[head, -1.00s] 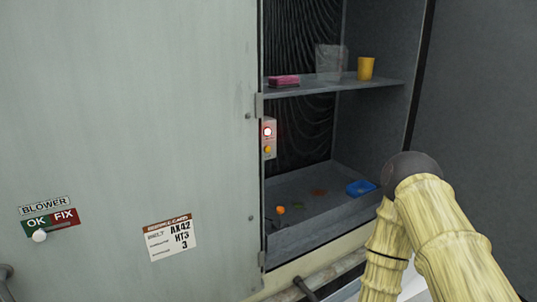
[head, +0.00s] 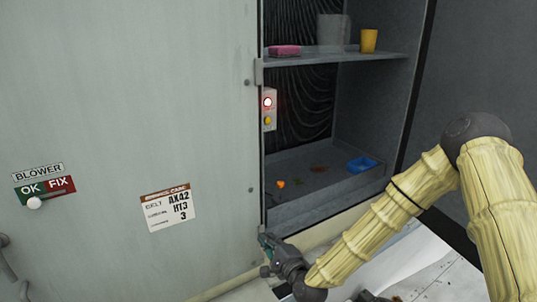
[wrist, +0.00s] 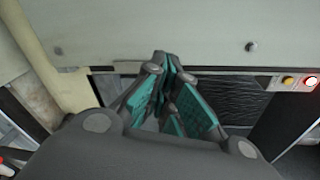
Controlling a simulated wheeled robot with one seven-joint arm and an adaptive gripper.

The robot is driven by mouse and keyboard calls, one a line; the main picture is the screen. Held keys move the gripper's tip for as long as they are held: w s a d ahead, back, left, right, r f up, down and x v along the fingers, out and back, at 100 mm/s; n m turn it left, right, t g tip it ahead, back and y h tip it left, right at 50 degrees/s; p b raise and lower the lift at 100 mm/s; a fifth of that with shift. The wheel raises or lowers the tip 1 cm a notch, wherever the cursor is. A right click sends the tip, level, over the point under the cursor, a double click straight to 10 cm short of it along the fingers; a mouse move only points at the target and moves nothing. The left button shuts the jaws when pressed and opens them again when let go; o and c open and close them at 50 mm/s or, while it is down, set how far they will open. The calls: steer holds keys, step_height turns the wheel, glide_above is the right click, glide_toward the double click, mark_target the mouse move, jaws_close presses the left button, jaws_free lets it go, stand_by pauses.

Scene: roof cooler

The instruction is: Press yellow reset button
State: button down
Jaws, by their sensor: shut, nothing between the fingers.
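The yellow reset button (head: 267,120) sits on a small pale control box (head: 270,98) inside the open cabinet, just below a lit red button (head: 267,102). In the wrist view the yellow button (wrist: 289,81) and the glowing red one (wrist: 311,82) show at the right edge. My gripper (head: 266,242) is below the box, near the lower corner of the cabinet opening, apart from the button. In the wrist view its teal-padded fingers (wrist: 166,70) are shut and empty.
A grey door panel (head: 130,110) covers the left, its edge beside the control box. The shelf (head: 335,56) holds a pink sponge (head: 285,51) and a yellow cup (head: 369,40). A blue tray (head: 362,165) and an orange ball (head: 281,183) lie on the cabinet floor.

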mark_target(267, 121)
steer(key=w+d+r+m+t+b, duration=0.1)
steer(key=w+d+r+m+t, duration=0.1)
steer(key=r, duration=0.8)
steer(key=w+d+r+m+t+h+b, duration=0.1)
steer(key=w+r+m+t, duration=0.3)
steer(key=r, duration=0.7)
steer(key=w+d+r+m+t+h+b, duration=0.1)
steer(key=w+d+r+m+t, duration=0.2)
steer(key=r, duration=0.7)
steer(key=m+t, duration=0.2)
steer(key=m, duration=0.2)
steer(key=shift+w+d+r, duration=0.15)
steer(key=shift+w+r, duration=0.05)
steer(key=shift+r, duration=0.05)
steer(key=shift+w, duration=0.15)
steer(key=shift+w+a, duration=0.75)
steer(key=shift+w, duration=0.45)
steer(key=shift+w+a, duration=0.7)
steer(key=shift+w, duration=0.55)
steer(key=shift+w+a, duration=0.75)
steer(key=shift+w, duration=0.45)
steer(key=shift+w+a+f+b, duration=0.15)
steer(key=shift+w+b, duration=0.1)
steer(key=shift+b, duration=0.4)
